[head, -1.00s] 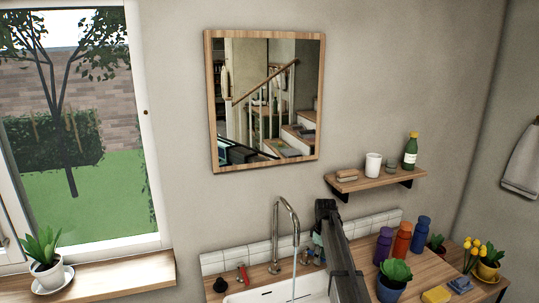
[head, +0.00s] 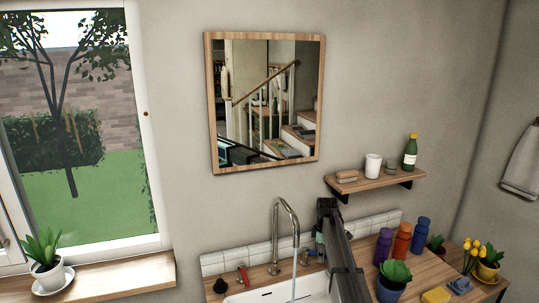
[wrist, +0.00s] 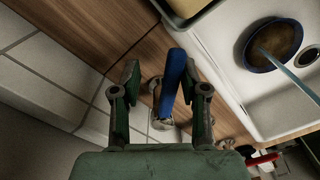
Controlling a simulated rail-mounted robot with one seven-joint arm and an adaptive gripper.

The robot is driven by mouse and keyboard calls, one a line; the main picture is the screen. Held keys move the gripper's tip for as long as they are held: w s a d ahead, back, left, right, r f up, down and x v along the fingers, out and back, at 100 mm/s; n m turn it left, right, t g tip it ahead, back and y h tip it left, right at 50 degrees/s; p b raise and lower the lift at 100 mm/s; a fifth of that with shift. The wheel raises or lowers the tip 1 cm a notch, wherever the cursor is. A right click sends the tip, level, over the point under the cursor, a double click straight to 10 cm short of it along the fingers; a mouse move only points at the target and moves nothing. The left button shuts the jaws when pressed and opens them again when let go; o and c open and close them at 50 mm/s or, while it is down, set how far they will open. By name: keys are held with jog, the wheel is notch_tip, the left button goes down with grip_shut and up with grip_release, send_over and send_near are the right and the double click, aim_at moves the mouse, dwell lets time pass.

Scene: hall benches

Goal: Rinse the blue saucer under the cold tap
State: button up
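The blue saucer (wrist: 273,45) lies in the white sink (wrist: 226,50) in the wrist view, its inside covered with brown dirt. A stream of water (wrist: 290,73) falls onto it. The tap spout (head: 285,213) runs in the head view. The blue tap lever (wrist: 172,82) stands on a round metal base between the fingers of my gripper (wrist: 160,70). My gripper is open around the lever, with a gap at the left finger and the right finger close to it. The red tap lever (wrist: 264,159) is at the lower right. The saucer is out of the head view.
A black round item (head: 221,285) sits left of the sink. Purple (head: 383,246), orange (head: 402,240) and blue bottles (head: 421,236) and a potted plant (head: 394,273) stand right of my arm. A shelf (head: 376,181) hangs above. White wall tiles (head: 258,252) run behind the tap.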

jog(key=shift+s+a+m, duration=0.2)
jog(key=shift+s+m, duration=0.2)
jog(key=shift+m, duration=0.35)
jog(key=shift+s+a+m, duration=0.2)
jog(key=shift+s+m, duration=0.2)
jog(key=shift+m, duration=0.35)
jog(key=m, duration=0.1)
jog(key=s+a+m+p, duration=0.1)
jog(key=m, duration=0.1)
jog(key=shift+s+a, duration=0.25)
jog(key=shift+s+a+m, duration=0.15)
jog(key=shift+a+m, duration=0.05)
jog(key=shift+m, duration=0.6)
jog(key=a+m, duration=0.1)
jog(key=m, duration=0.1)
jog(key=s+a+m, duration=0.1)
jog(key=m, duration=0.1)
jog(key=shift+a, duration=0.2)
jog(key=shift+w+d+n+p, duration=0.25)
jog(key=shift+d+n+p, duration=0.1)
jog(key=shift+d+n, duration=0.45)
jog(key=shift+a, duration=0.2)
